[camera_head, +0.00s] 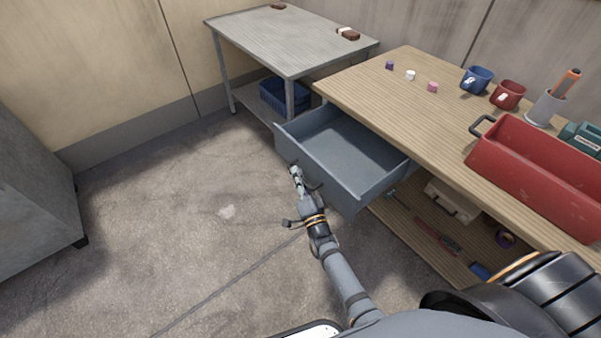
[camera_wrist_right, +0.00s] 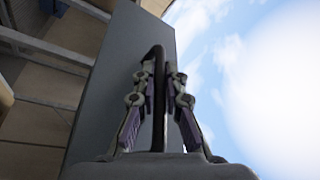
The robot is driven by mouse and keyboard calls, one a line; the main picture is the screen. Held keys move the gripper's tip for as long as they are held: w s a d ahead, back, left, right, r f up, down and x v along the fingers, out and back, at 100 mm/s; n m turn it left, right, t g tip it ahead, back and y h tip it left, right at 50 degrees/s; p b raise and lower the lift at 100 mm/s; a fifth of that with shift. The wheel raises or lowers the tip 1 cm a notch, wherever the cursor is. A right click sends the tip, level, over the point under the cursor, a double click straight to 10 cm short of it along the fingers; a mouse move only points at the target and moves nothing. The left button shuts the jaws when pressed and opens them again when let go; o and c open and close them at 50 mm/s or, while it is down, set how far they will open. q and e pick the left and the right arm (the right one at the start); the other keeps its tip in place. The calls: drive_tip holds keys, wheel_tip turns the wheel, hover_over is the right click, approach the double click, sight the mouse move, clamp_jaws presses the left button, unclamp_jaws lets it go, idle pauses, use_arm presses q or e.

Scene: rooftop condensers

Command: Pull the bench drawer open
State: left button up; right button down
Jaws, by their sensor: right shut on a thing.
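The bench drawer (camera_head: 350,152) is grey-blue and stands well out from under the wooden bench top, its empty inside showing. My right gripper (camera_head: 296,178) is at the drawer's front panel. In the right wrist view the gripper (camera_wrist_right: 160,95) has its two fingers on either side of the dark handle (camera_wrist_right: 158,62), shut on it. The drawer front (camera_wrist_right: 115,75) fills the middle of that view behind the handle. My left gripper is not in view.
The wooden bench (camera_head: 400,90) carries small caps, a blue mug (camera_head: 476,79), a red mug (camera_head: 508,94) and a red toolbox (camera_head: 535,170). A metal table (camera_head: 290,40) stands behind, with a blue basket (camera_head: 283,97) below. A grey cabinet (camera_head: 35,160) is at left. The floor between is clear.

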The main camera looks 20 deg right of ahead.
drive_tip(key=shift+s+a, duration=0.15)
drive_tip(key=shift+a, duration=0.2)
drive_tip(key=c, duration=1.4)
unclamp_jaws()
drive_tip(key=v, duration=1.2)
drive_tip(key=shift+f, duration=0.1)
